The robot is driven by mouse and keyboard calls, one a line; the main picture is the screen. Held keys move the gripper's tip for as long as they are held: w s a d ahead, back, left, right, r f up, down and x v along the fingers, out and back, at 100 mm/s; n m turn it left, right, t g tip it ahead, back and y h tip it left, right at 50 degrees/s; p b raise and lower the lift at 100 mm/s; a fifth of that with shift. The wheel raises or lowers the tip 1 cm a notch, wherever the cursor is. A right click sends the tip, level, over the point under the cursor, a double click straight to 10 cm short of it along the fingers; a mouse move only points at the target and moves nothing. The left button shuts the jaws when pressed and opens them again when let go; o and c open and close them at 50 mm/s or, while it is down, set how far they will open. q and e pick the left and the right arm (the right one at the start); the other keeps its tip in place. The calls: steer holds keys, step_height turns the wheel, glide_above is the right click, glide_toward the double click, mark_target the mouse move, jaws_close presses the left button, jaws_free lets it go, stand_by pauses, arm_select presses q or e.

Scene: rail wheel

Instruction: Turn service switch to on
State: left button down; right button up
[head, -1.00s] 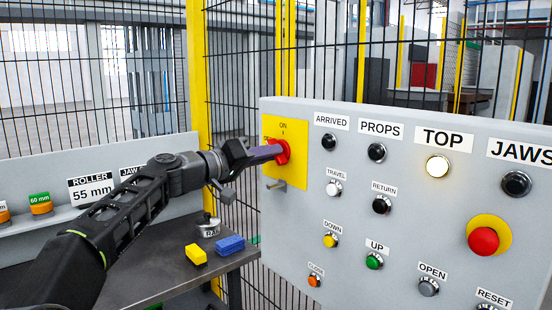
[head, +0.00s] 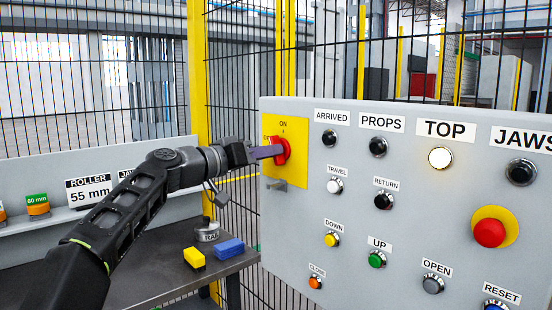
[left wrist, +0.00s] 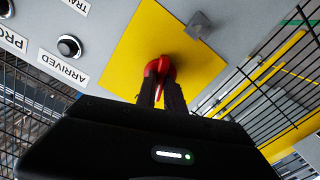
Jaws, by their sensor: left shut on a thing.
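The service switch is a red rotary handle (head: 282,151) on a yellow plate (head: 292,182) at the left end of the grey control panel. The plate has an "ON" label above the handle and another label, mostly hidden, to its left. My left gripper (head: 276,152) is shut on the red handle, coming in from the left. In the left wrist view the fingers (left wrist: 162,93) sit on both sides of the red handle (left wrist: 160,68). The handle's exact angle is partly hidden by the fingers. My right gripper is not in view.
The panel (head: 400,250) carries several buttons and a red emergency stop (head: 489,233). A small metal bracket (head: 276,184) sticks out below the handle. A table with a yellow block (head: 194,257) and a blue block (head: 230,248) lies below my arm. A mesh fence stands behind.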

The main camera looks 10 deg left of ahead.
arm_select(q)
steer(key=shift+f, duration=0.15)
steer(key=m+b, duration=0.2)
steer(key=m, duration=0.1)
steer(key=shift+f, duration=0.15)
steer(key=shift+m, duration=0.8)
steer(key=c, duration=1.3)
jaws_free()
steer(key=shift+r, duration=0.25)
steer(key=shift+s, duration=0.1)
